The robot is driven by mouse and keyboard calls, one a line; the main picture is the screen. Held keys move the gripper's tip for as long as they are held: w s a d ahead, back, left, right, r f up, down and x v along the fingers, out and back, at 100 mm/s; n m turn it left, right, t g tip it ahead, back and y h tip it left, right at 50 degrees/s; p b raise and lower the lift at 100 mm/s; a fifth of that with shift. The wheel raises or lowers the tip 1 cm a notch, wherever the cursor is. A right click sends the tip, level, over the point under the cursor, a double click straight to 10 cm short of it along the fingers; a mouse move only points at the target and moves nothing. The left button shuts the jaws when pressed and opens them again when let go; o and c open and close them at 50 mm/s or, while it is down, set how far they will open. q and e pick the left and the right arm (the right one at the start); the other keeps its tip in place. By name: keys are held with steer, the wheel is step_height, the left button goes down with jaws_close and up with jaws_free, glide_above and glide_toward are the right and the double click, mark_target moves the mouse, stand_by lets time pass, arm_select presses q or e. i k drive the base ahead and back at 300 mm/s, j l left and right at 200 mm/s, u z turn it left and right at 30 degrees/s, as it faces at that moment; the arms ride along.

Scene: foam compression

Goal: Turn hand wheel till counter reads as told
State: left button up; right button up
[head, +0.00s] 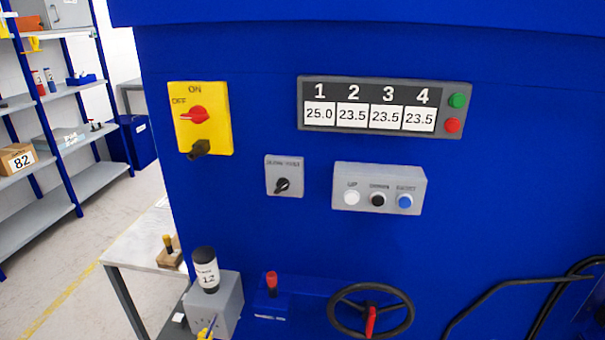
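The hand wheel (370,311) is a dark round wheel with spokes, low in the middle of the blue machine. A red handle (371,321) sits at its lower middle. The counter panel (371,107) is a grey box higher up with columns 1, 2, 3 and 4. They read 25.0, 23.5, 23.5 and 23.5. A green button (457,100) and a red button (452,125) are at its right end. Neither of my grippers shows in the head view.
A yellow switch plate (222,125) with a red knob is at the left. A grey selector (284,176) and a three-button box (379,188) sit above the wheel. A red-topped lever (271,280) stands left of the wheel. Black bent bars (500,288) are at right. Shelves (40,165) stand far left.

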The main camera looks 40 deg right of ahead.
mark_target(369, 310)
steer(key=z, duration=1.8)
